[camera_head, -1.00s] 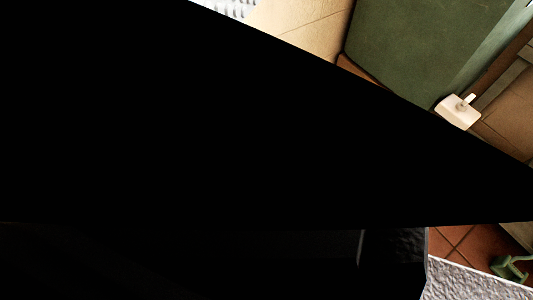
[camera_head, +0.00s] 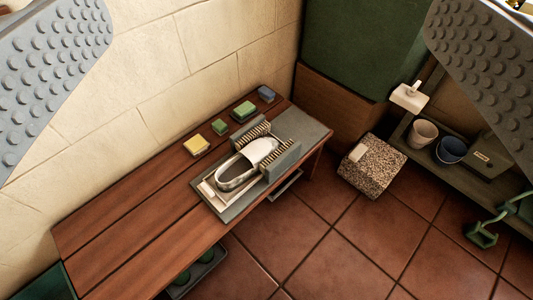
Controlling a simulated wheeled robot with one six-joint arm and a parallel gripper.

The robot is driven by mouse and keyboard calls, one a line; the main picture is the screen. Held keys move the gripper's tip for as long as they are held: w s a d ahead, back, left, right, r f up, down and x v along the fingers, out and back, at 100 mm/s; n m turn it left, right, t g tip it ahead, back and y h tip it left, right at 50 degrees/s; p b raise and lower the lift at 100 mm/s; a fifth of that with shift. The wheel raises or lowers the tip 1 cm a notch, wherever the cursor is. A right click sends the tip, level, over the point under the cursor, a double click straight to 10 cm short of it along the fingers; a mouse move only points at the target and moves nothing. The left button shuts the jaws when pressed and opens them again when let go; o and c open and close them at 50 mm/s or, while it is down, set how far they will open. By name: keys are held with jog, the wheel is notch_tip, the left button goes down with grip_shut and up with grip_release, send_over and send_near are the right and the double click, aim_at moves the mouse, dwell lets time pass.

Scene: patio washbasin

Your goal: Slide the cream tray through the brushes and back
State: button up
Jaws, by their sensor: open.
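On the wooden bench, a grey base plate (camera_head: 233,213) carries two brushes (camera_head: 253,133) with bristles facing each other, held by grey blocks (camera_head: 282,163). The cream tray (camera_head: 207,189) lies low on the plate, at the near left end. A pale rounded piece with an oval metal loop (camera_head: 225,184) lies above it and reaches between the brushes. This piece hides part of the tray, and I cannot tell whether it is joined to it. My gripper (camera_head: 268,85) is open and empty, its studded grey fingers at the upper left and upper right, well above and apart from the tray.
Yellow (camera_head: 196,145), green and blue blocks lie along the bench's wall side. The tiled wall borders the bench. Right are a speckled block (camera_head: 372,167) on the floor and a shelf with a pale cup (camera_head: 422,133) and blue bucket (camera_head: 451,149). The bench's left part is bare.

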jog(key=c, duration=0.6)
jog(key=m+g, duration=0.9)
jog(key=g, duration=0.8)
send_over(207, 188)
notch_tip(207, 188, down, 47)
notch_tip(207, 188, down, 16)
jog(key=shift+f, duration=0.25)
